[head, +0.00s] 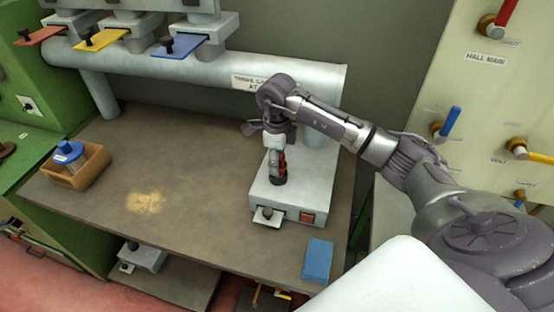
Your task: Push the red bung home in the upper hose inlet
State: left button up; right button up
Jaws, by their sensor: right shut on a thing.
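My right gripper (278,160) points down above the pale box-shaped unit (262,200) on the bench. It is shut on a small red and dark thing (279,179), mostly covered by the fingers. I cannot tell for sure that this is the red bung. The thing's dark lower end is at the top of the unit; whether it touches is too small to tell. I cannot make out an upper hose inlet. My left gripper is not in view.
The unit has a red switch (307,218) in front. A blue block (318,260) lies at the bench's front edge. A wooden box (76,168) with a blue-topped jar stands left, near sawdust (146,202). A thick pipe (200,70) crosses behind. The bench middle is clear.

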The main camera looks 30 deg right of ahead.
jog(key=shift+f+b, duration=0.95)
jog(key=shift+f, duration=0.25)
dwell(1.0)
